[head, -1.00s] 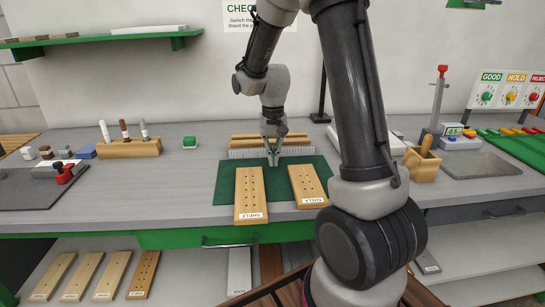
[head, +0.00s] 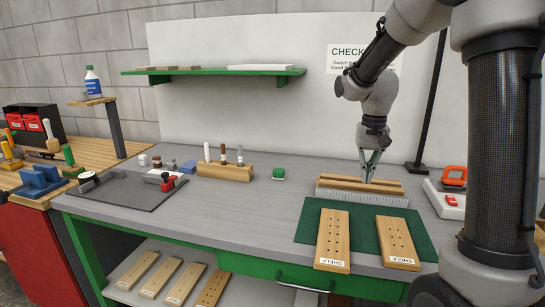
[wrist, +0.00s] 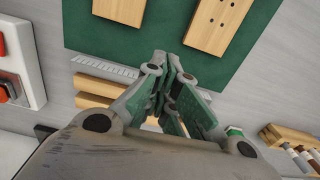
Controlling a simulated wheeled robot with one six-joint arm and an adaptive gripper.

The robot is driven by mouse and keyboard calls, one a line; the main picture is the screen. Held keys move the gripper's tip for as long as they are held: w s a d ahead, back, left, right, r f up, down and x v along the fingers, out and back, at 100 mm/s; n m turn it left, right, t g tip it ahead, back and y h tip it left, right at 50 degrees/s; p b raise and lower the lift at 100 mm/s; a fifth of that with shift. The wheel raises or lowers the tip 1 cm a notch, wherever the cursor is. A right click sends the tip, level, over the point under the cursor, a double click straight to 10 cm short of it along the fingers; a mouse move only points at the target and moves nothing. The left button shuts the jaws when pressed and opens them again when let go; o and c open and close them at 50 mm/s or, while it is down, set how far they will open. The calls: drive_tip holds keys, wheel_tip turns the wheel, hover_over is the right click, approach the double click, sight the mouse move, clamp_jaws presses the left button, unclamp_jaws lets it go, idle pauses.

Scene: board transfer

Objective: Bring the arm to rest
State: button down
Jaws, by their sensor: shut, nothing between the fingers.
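My gripper (head: 369,166) is above the back of the workbench, over the wooden strips (head: 350,184) behind a grey ruler-like strip (head: 345,195). Its fingers point down, are closed together and hold nothing. In the wrist view my gripper (wrist: 172,80) also shows its fingers together. Two drilled boards lie on the green mat (head: 305,222) in front of it: a left board marked SHELF (head: 333,238) and a right board marked SHELF (head: 397,240). Both lie apart from my gripper.
A device with a red-orange top (head: 453,178) is at right. A green wall shelf (head: 215,76) hangs above. Several boards lie on the lower shelf (head: 170,262).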

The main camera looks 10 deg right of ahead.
drive_tip(key=s+r+n+t, duration=0.2)
drive_tip(key=s+r, duration=0.2)
drive_tip(key=s, duration=0.8)
drive_tip(key=s+r+n+t, duration=0.2)
drive_tip(key=s+r, duration=0.1)
drive_tip(key=s, duration=0.9)
drive_tip(key=shift+a+r, duration=0.25)
drive_tip(key=shift+r, duration=0.1)
